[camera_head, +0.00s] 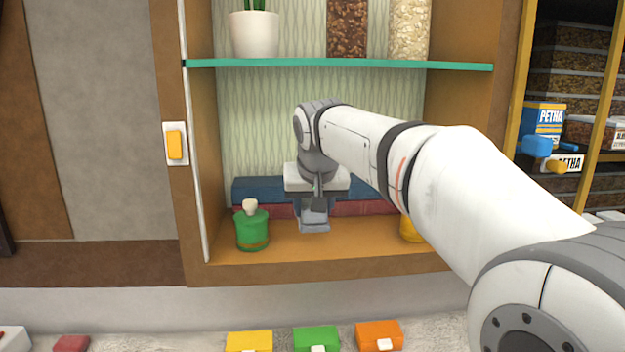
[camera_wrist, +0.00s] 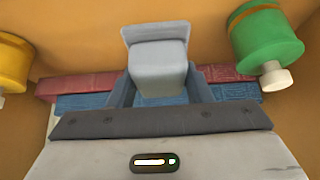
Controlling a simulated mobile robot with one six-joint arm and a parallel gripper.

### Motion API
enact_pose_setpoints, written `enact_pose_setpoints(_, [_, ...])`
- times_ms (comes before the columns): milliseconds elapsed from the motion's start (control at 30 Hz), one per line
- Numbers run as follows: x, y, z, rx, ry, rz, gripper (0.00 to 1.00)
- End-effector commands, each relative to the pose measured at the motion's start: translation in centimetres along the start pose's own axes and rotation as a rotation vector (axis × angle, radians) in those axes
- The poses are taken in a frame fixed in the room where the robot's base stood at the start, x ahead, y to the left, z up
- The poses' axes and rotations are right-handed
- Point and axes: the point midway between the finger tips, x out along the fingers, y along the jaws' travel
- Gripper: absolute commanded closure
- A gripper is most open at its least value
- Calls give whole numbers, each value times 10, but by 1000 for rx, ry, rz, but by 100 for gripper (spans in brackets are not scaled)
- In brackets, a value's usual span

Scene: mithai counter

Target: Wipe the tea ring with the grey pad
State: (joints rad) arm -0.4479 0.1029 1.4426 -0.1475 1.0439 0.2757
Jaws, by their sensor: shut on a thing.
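My gripper (camera_head: 314,205) is inside the lower shelf niche, pointing down, shut on the grey pad (camera_head: 313,222). In the wrist view the grey pad (camera_wrist: 157,62) sits between the two fingers of my gripper (camera_wrist: 160,88). In the head view the pad is at or just above the niche floor; I cannot tell if it touches. No tea ring shows in either view; the pad and gripper may hide it.
A green bottle (camera_head: 252,230) with a pale stopper stands left of the pad. A yellow container (camera_head: 411,230) stands right, partly behind my arm. Blue (camera_head: 262,190) and red (camera_head: 352,208) blocks lie behind. A teal glass shelf (camera_head: 340,65) is above.

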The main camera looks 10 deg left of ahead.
Motion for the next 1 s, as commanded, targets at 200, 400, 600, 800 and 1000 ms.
enact_pose_setpoints(200, [-20, 2, -14, 4, 1, 2, 76])
enact_pose_setpoints(400, [-28, 3, -19, 6, 1, 3, 76])
enact_pose_setpoints(600, [-27, 4, -18, 6, 1, 3, 76])
enact_pose_setpoints(800, [-27, 4, -18, 6, 1, 4, 76])
enact_pose_setpoints(1000, [-27, 4, -18, 6, 1, 4, 76])
